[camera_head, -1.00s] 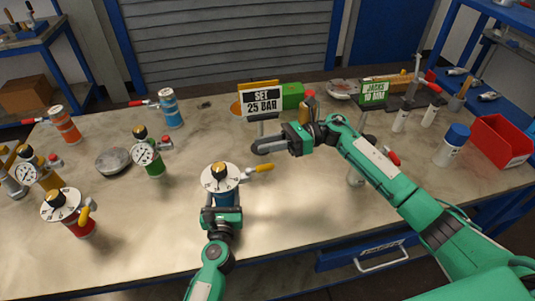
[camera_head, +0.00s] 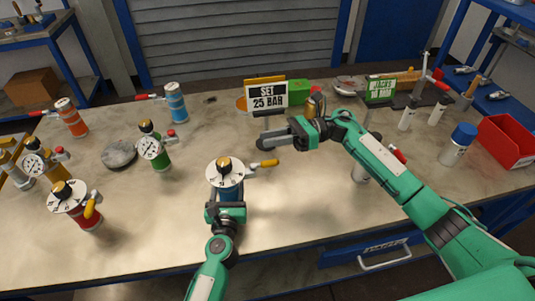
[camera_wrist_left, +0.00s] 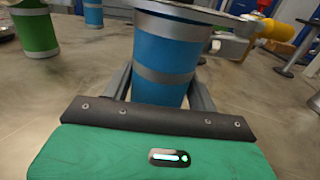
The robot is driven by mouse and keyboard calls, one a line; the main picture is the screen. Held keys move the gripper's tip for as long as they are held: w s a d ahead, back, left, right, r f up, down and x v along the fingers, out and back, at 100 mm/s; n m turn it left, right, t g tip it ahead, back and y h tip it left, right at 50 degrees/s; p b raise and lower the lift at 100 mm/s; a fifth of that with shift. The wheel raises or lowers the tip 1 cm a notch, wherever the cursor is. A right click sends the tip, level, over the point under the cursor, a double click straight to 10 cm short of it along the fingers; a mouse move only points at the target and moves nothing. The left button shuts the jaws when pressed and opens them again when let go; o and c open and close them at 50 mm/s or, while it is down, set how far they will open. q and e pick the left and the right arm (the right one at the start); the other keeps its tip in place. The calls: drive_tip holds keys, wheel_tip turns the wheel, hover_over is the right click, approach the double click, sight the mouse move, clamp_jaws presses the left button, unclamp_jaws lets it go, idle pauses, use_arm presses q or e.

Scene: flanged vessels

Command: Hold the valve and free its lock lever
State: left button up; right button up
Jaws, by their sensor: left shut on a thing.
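The valve is a blue cylinder (camera_head: 231,195) with a white dial top (camera_head: 226,172), a black and gold knob and a yellow-handled lever (camera_head: 264,164) pointing right. My left gripper (camera_head: 225,209) is shut on its blue body from the front. The left wrist view shows the grey fingers on both sides of the blue body (camera_wrist_left: 165,50), with part of the yellow handle (camera_wrist_left: 280,30) at upper right. My right gripper (camera_head: 270,141) hangs behind and just above the yellow handle, apart from it, pointing left. Its finger gap is unclear.
A "SET 25 BAR" sign (camera_head: 266,96) stands behind the right gripper. A red valve (camera_head: 84,217), a green gauge vessel (camera_head: 156,150) and a grey disc (camera_head: 119,154) are at left. A red bin (camera_head: 505,142) and a blue-capped bottle (camera_head: 457,146) are at right.

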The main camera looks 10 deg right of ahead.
idle(0.7)
use_arm(q)
drive_tip(key=o, duration=1.6)
